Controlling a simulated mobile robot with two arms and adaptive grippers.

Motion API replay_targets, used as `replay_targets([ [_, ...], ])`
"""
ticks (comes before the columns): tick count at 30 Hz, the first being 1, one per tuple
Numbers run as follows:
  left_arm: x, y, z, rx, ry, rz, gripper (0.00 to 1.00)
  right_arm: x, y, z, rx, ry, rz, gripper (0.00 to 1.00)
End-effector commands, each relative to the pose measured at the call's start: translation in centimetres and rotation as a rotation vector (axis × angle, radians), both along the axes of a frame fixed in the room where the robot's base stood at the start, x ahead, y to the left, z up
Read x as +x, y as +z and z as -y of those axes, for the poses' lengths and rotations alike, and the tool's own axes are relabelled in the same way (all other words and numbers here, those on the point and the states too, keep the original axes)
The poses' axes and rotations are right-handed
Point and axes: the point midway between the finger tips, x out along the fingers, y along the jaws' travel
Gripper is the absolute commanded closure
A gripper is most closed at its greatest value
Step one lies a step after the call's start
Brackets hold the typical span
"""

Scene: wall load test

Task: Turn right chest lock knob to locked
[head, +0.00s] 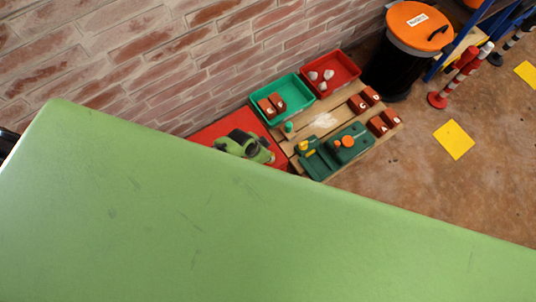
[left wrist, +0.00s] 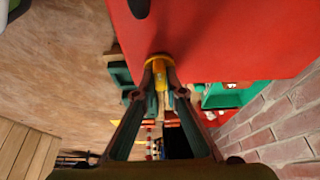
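In the left wrist view a yellow knob (left wrist: 160,74) with a round rim stands at the edge of a red surface (left wrist: 225,35). The two fingers of my left gripper (left wrist: 160,72) close in on it from both sides and appear to touch it. Which way the knob is turned cannot be told. In the head view a red surface (head: 235,121) lies by the brick wall, with a green and dark rounded thing (head: 245,147) over it. I cannot tell what that thing is. No knob shows on the red surface there. My right gripper is in neither view.
A large green surface (head: 150,205) fills the head view's foreground and hides what lies beneath. Beside the red surface are a green tray (head: 259,101), a red tray (head: 344,70) and a green box with an orange knob (head: 346,142). A black bin (head: 390,72) stands behind.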

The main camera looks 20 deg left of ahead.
Motion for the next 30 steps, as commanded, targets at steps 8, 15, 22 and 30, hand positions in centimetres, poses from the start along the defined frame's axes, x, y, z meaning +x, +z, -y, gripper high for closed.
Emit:
replay_targets([
  [8,0.0,0.0,0.0,0.000,0.000,0.000,0.72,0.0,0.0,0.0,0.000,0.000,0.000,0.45],
  [15,-0.1,0.3,-0.1,-0.001,0.000,0.001,0.72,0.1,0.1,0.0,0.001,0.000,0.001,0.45],
  [22,-0.7,2.1,-0.6,-0.001,-0.001,0.002,0.72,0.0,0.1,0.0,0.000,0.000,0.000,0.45],
  [30,-1.8,5.3,-1.4,0.001,-0.001,0.002,0.72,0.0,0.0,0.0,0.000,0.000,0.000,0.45],
])
